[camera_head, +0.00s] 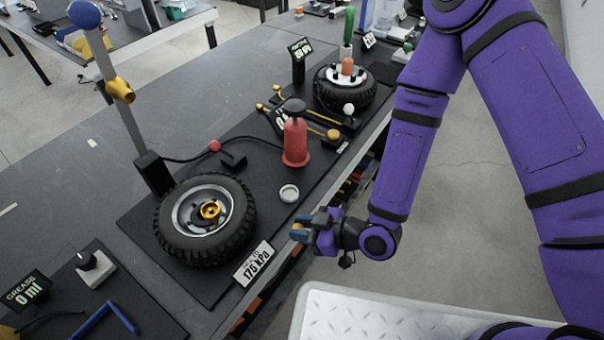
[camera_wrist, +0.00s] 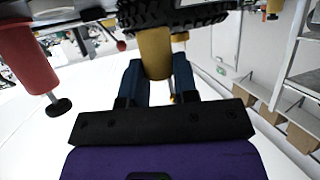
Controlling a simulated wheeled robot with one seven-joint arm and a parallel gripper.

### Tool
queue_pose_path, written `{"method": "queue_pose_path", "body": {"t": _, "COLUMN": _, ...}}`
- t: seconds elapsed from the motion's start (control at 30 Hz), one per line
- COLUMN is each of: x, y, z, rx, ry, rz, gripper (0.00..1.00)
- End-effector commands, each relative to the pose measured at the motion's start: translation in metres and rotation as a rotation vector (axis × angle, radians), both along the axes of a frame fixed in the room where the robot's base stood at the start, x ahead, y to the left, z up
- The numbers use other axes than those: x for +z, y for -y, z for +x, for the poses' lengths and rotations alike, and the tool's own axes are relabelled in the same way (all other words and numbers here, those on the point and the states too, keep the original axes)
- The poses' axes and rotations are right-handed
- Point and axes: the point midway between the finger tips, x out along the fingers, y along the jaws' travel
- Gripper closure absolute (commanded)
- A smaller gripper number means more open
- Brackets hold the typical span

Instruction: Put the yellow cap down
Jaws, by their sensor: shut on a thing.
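The yellow cap (camera_head: 297,232) shows as a small yellow bit at the tips of my gripper (camera_head: 299,228) in the head view. In the wrist view the yellow cap (camera_wrist: 154,52) sits between the two blue fingers of my gripper (camera_wrist: 157,75), which is shut on it. The cap is held in front of the mat's near edge, to the right of the front wheel (camera_head: 205,219). A small round silver dish (camera_head: 289,193) lies on the black mat (camera_head: 262,208), behind and slightly left of my gripper. I cannot tell what is inside it.
A red pump (camera_head: 295,140) stands behind the dish; it also shows in the wrist view (camera_wrist: 27,62). A pressure sign reading 175 kPa (camera_head: 254,264) stands at the mat's front edge. A second wheel (camera_head: 345,85) lies farther back. The bench's left part is mostly clear.

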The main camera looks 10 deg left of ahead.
Motion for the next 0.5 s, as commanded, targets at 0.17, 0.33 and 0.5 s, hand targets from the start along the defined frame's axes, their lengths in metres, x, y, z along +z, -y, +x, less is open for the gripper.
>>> {"method": "queue_pose_path", "body": {"t": 0.17, "x": -0.002, "y": -0.003, "z": 0.009, "rx": 0.001, "ry": 0.003, "rz": 0.002, "gripper": 0.94}}
{"method": "queue_pose_path", "body": {"t": 0.33, "x": -0.005, "y": -0.019, "z": 0.044, "rx": 0.001, "ry": 0.005, "rz": 0.001, "gripper": 0.94}}
{"method": "queue_pose_path", "body": {"t": 0.5, "x": -0.009, "y": -0.034, "z": 0.079, "rx": 0.001, "ry": 0.006, "rz": 0.0, "gripper": 0.94}}
